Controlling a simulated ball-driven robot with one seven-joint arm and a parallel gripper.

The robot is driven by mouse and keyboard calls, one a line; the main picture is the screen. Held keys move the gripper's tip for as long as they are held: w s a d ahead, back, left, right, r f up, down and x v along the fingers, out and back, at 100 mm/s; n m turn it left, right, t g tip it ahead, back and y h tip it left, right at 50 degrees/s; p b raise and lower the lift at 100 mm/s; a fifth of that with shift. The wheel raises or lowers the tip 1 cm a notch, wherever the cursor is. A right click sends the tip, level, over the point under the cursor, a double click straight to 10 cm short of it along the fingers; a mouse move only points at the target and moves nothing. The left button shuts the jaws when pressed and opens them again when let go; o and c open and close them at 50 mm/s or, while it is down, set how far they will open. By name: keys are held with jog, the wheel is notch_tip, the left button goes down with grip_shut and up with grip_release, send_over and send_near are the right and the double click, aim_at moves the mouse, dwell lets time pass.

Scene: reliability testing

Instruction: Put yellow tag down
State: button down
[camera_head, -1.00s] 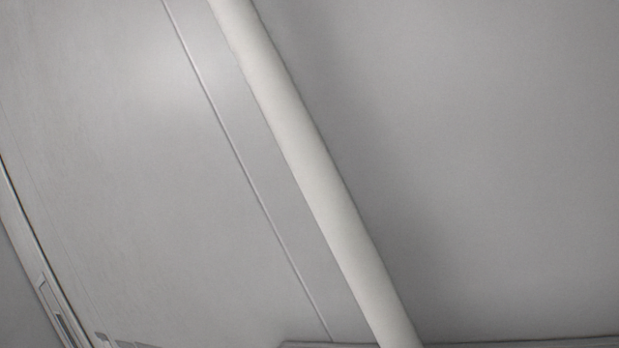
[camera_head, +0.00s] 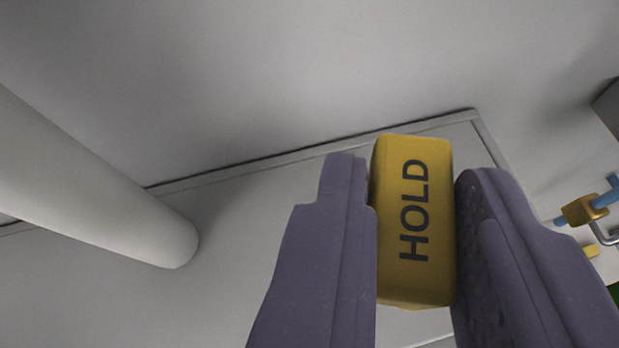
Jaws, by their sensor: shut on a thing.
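The yellow tag (camera_head: 414,275) is a thick block with the dark word HOLD on its face, reading up along its length. It shows right of the middle in the head camera view. My gripper (camera_head: 412,190) has two purple fingers, one on each side of the tag. The fingers are shut on it. The tag stands lengthwise between the fingers, and its far end sticks out a little past the left fingertip. Whether anything touches the tag's far end cannot be told.
A thick pale cylinder (camera_head: 90,190) comes in from the left. A light panel with a raised edge (camera_head: 260,165) lies behind the gripper. At the right are a blue rod with a yellow-orange block (camera_head: 583,209), a metal hook (camera_head: 604,236) and a dark grey box corner (camera_head: 608,105).

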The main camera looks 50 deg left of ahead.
aim_at(394, 292)
jog(key=shift+f, duration=1.7)
jog(key=shift+f, duration=0.15)
jog(key=c, duration=0.9)
grip_release()
jog(key=shift+s+d+r, duration=0.1)
jog(key=shift+r, duration=0.15)
jog(key=b+v, duration=0.3)
jog(key=v, duration=0.9)
